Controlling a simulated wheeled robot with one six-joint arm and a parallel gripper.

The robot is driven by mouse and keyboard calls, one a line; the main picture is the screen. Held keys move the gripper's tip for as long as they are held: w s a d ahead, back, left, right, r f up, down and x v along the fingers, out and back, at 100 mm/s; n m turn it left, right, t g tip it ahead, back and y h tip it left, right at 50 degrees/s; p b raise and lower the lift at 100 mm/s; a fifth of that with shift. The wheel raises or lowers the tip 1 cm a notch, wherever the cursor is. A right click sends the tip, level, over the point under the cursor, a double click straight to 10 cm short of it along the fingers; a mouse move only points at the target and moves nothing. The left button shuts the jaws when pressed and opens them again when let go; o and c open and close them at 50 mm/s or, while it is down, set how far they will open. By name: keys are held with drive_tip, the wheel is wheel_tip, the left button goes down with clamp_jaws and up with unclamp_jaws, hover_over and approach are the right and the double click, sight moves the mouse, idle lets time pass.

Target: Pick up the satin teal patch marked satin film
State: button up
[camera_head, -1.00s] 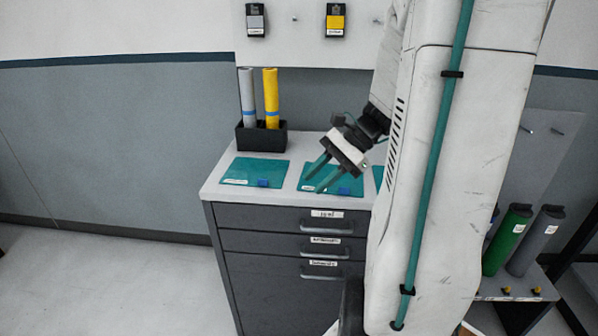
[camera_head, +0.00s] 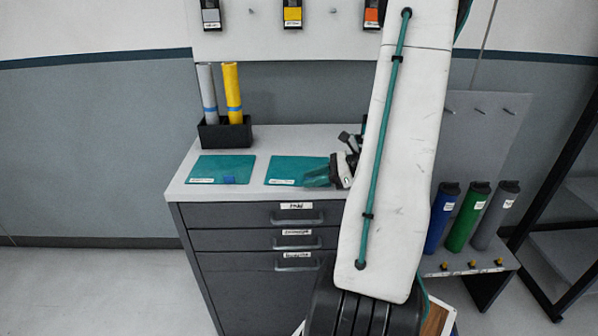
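Two teal patches lie on the light top of a dark drawer cabinet. The left patch (camera_head: 221,166) has a white label and a small blue tab at its front edge. The middle patch (camera_head: 287,168) has a white label at its front left, and its right part is covered by my gripper (camera_head: 312,179). The label print is too small to read, so I cannot tell which patch is satin.
A black holder (camera_head: 224,135) with a grey roll (camera_head: 207,92) and a yellow roll (camera_head: 232,92) stands at the cabinet's back left. My arm hides the cabinet's right side. Blue (camera_head: 441,218), green (camera_head: 467,217) and grey (camera_head: 495,216) rolls stand on a rack to the right.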

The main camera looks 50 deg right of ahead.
drive_tip(key=shift+w+a+f, duration=0.25)
drive_tip(key=shift+w+a, duration=0.1)
drive_tip(key=shift+w, duration=0.15)
clamp_jaws()
drive_tip(key=shift+r, duration=0.15)
